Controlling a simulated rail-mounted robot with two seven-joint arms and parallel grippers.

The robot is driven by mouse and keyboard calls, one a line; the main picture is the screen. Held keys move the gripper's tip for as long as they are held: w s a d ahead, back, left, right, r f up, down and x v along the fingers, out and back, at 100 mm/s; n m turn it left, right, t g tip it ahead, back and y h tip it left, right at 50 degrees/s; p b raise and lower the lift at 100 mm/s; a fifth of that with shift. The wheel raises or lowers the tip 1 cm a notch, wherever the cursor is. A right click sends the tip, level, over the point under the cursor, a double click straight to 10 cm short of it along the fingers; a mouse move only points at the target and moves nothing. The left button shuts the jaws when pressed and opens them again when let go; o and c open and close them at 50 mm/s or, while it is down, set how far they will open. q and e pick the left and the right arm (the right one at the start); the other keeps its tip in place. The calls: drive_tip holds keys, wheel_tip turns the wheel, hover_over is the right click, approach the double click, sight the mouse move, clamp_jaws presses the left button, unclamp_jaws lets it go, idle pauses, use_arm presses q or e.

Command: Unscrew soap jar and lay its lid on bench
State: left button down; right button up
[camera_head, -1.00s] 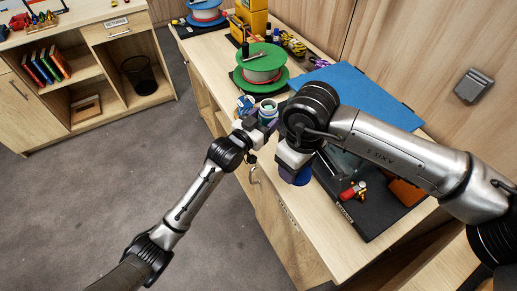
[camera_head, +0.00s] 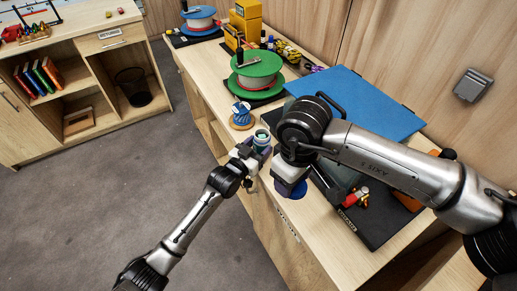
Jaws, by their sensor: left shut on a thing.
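The soap jar (camera_head: 262,137) is upright with a pale rim around a darker teal top, and no lid shows on it. My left gripper (camera_head: 257,151) is shut on the jar at the bench's front edge. A round blue-purple lid (camera_head: 293,190) shows under my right gripper (camera_head: 291,187), at the front of the bench (camera_head: 285,217). The gripper hides much of the lid, so I cannot tell whether it touches the wood. The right fingertips are hidden, so their opening cannot be seen.
A black tray (camera_head: 370,228) with tools is to the right. Bare wood lies at the front.

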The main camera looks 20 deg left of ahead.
idle(0.3)
use_arm(q)
drive_tip(key=shift+f, duration=0.2)
drive_tip(key=shift+c, duration=1.3)
unclamp_jaws()
